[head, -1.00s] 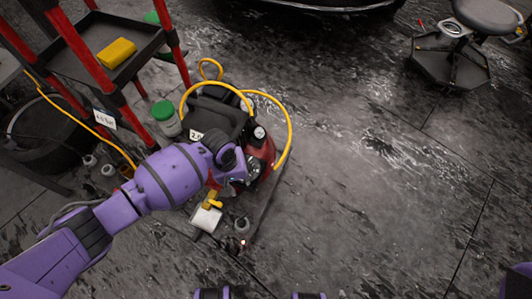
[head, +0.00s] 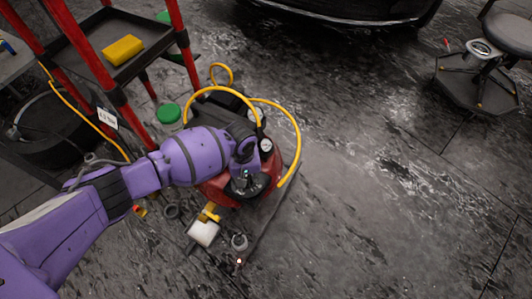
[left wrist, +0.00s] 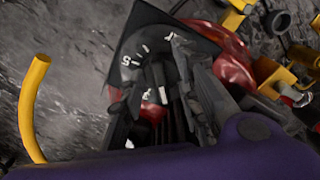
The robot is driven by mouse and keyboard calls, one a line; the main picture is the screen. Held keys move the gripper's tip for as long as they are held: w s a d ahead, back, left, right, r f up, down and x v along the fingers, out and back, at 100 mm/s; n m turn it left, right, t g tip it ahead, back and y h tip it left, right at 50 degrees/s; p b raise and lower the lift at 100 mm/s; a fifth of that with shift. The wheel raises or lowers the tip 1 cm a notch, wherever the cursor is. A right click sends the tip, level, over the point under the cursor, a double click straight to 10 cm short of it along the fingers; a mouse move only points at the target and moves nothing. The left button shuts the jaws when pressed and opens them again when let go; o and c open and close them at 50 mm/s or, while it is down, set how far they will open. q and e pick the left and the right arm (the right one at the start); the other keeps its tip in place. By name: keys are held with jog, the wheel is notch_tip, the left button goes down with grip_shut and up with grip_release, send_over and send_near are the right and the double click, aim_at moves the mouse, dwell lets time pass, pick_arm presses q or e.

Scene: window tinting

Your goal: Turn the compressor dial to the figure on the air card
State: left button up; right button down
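The red compressor (head: 215,192) stands on the floor in the head view, with a round white gauge (head: 266,145) on top. My left gripper (head: 245,182) points down at its front, over the dial. In the left wrist view, the dial (left wrist: 130,58) is a dark round face with pale figures, a 5 among them, on a black square plate. My left gripper's fingers (left wrist: 160,95) are apart at the dial, with dark parts between them. I cannot tell whether they touch the knob. A small white card (head: 107,118) hangs on the red-framed cart; its figure is too small to read surely. My right gripper is out of view.
A yellow hose (head: 297,135) loops over the compressor. The red-framed cart (head: 183,50) with a yellow block (head: 123,50) stands at the left. A white block (head: 203,233) and small fittings lie in front. A stool (head: 480,80) is far right; the middle floor is clear.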

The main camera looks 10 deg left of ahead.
pick_arm(q)
jog(key=shift+c, duration=0.2)
grip_shut()
